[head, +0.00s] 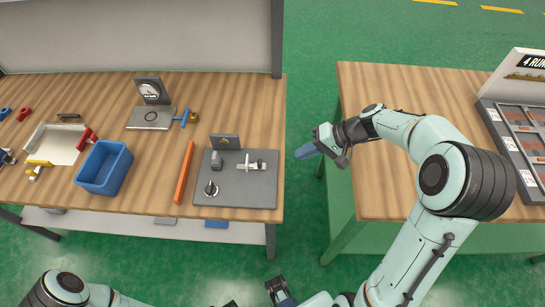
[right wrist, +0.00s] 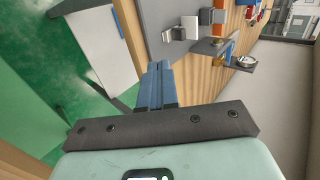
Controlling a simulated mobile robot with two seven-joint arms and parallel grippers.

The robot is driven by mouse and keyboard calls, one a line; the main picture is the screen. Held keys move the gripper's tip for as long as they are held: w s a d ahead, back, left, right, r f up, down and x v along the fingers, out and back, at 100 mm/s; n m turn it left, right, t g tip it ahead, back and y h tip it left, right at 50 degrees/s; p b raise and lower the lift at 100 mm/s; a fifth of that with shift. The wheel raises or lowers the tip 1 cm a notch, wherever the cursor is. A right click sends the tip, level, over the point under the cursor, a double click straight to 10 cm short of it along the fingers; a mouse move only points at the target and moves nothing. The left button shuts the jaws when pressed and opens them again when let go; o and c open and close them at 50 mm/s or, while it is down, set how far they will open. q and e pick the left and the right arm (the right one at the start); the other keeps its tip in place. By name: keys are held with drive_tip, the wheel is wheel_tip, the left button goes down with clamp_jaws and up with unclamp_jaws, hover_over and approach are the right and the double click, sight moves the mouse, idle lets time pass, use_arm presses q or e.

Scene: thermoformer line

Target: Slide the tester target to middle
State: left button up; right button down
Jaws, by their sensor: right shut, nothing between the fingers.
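The tester is a grey board (head: 240,193) near the right end of the left bench. It carries a pale sliding piece (head: 252,166) on a short track, a round dark knob (head: 211,189), a grey block and an upright dark panel (head: 225,142). I cannot tell which mark is the middle. My right gripper (head: 304,151) is shut and empty over the gap right of the bench, apart from the tester. Its blue fingers (right wrist: 160,84) show closed in the right wrist view, with the board (right wrist: 162,12) beyond. My left gripper (head: 281,291) shows only partly at the bottom edge.
An orange bar (head: 184,172) lies left of the board. A blue bin (head: 104,168), a white tray and a dial gauge stand (head: 152,91) are farther left. The right bench (head: 385,200) holds a dark rack. Green floor separates the benches.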

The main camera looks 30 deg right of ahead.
sight(261, 161)
drive_tip(key=x, duration=0.7)
drive_tip(key=shift+w+a+f, duration=0.1)
drive_tip(key=shift+a+f, duration=0.05)
drive_tip(key=shift+a, duration=0.05)
drive_tip(key=shift+w+a, duration=0.3)
drive_tip(key=shift+a, duration=0.2)
drive_tip(key=shift+w+a, duration=0.35)
drive_tip(key=shift+a, duration=0.15)
drive_tip(key=shift+w+a+p, duration=0.3)
drive_tip(key=shift+w+a, duration=0.05)
drive_tip(key=shift+a, duration=0.1)
drive_tip(key=shift+w+a+b, duration=0.25)
drive_tip(key=shift+w+a, duration=0.05)
drive_tip(key=shift+a, duration=0.25)
drive_tip(key=shift+w+a+b, duration=0.25)
drive_tip(key=shift+w+a, duration=0.1)
drive_tip(key=shift+a, duration=0.2)
drive_tip(key=shift+d, duration=0.2)
